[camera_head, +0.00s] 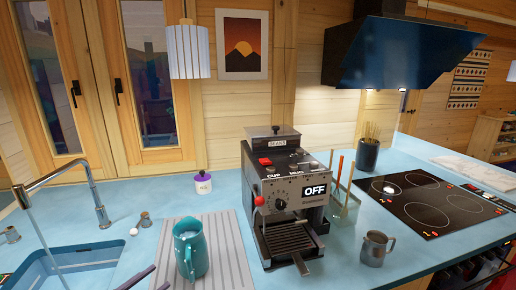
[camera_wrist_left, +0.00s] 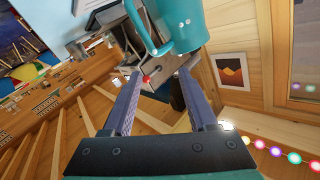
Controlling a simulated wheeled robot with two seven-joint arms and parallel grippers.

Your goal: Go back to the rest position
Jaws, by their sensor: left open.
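My left gripper (camera_head: 148,277) shows only by its finger ends at the bottom edge of the head view, left of the teal pitcher (camera_head: 191,252). In the left wrist view its two fingers (camera_wrist_left: 162,80) stand apart with nothing held between them. The pitcher stands upright on the grey ribbed mat (camera_head: 228,240), with pale contents at its top. In the left wrist view the pitcher (camera_wrist_left: 186,25) and its handle lie beyond the fingertips, apart from them as far as I can tell. My right gripper is not in view.
A coffee machine (camera_head: 285,190) reading OFF stands right of the mat. A grey metal mug (camera_head: 374,250) is on the counter farther right, before the cooktop (camera_head: 425,200). The sink (camera_head: 75,262) and tap (camera_head: 60,175) are at the left. A small white-and-purple jar (camera_head: 203,183) stands behind.

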